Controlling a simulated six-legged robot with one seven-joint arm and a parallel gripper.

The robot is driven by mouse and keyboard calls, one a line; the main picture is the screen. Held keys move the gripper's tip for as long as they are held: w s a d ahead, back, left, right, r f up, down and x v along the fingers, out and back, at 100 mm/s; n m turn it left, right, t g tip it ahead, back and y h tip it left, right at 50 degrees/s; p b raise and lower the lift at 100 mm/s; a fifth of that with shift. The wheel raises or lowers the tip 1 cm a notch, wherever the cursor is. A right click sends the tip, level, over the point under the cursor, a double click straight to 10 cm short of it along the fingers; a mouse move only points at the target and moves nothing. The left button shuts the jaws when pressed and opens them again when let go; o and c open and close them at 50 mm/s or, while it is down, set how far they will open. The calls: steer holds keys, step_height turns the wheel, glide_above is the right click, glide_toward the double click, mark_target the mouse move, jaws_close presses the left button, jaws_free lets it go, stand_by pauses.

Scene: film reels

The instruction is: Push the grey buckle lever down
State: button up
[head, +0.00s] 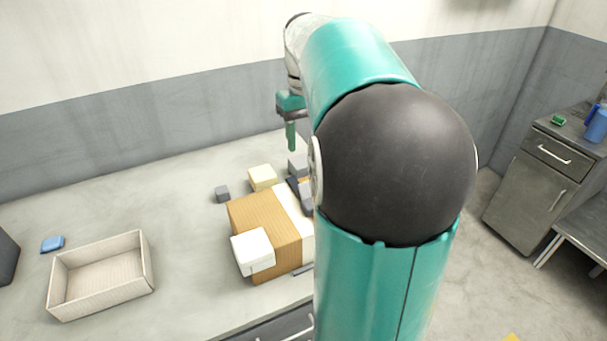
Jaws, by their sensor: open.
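My gripper (290,135) hangs, pointing down, above the back of the table. It is open, with nothing seen between its fingers. Its fingertips are above and behind a wooden box with a white band (262,222). Grey parts (299,166) show at the back right of this box, partly hidden behind my arm. I cannot tell which of them is the buckle lever, or whether it is up or down. My gripper looks apart from them.
A white block (253,250) is at the box's front left. A cream block (262,178) and a small grey cube (222,193) lie behind it. An open tray (148,262) and a blue block (52,244) are at left. The table between is clear.

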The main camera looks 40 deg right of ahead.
steer(key=f, duration=1.3)
steer(key=shift+s+a+f, duration=0.15)
steer(key=shift+s+f, duration=0.1)
steer(key=shift+f, duration=0.15)
steer(key=c, duration=1)
